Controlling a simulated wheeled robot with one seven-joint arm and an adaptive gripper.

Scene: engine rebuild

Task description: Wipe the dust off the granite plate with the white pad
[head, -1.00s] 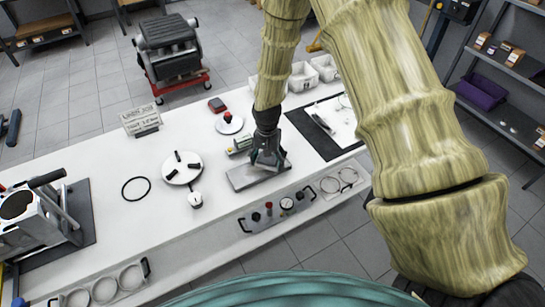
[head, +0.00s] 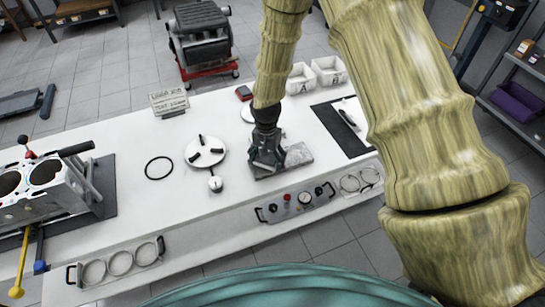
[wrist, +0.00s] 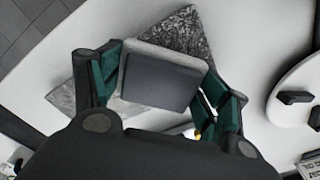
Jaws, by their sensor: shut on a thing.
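The granite plate (head: 298,154) lies flat on the white bench. It is speckled grey, and its corners show around the pad in the wrist view (wrist: 187,30). My gripper (head: 266,160) is over the left part of the plate, pointing down. Its green-lined fingers are shut on the sides of the pad (wrist: 160,76), which looks like a grey block with a pale edge. The pad is over the plate; I cannot tell whether it touches. The plate under the pad is hidden, and the pad is mostly hidden in the head view.
A round white disc with black blocks (head: 205,151) and a small gauge (head: 215,184) stand left of the plate. A black mat (head: 338,130) is to the right. A panel with knobs (head: 297,203) is at the front edge. Clear bench lies around the black ring (head: 159,168).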

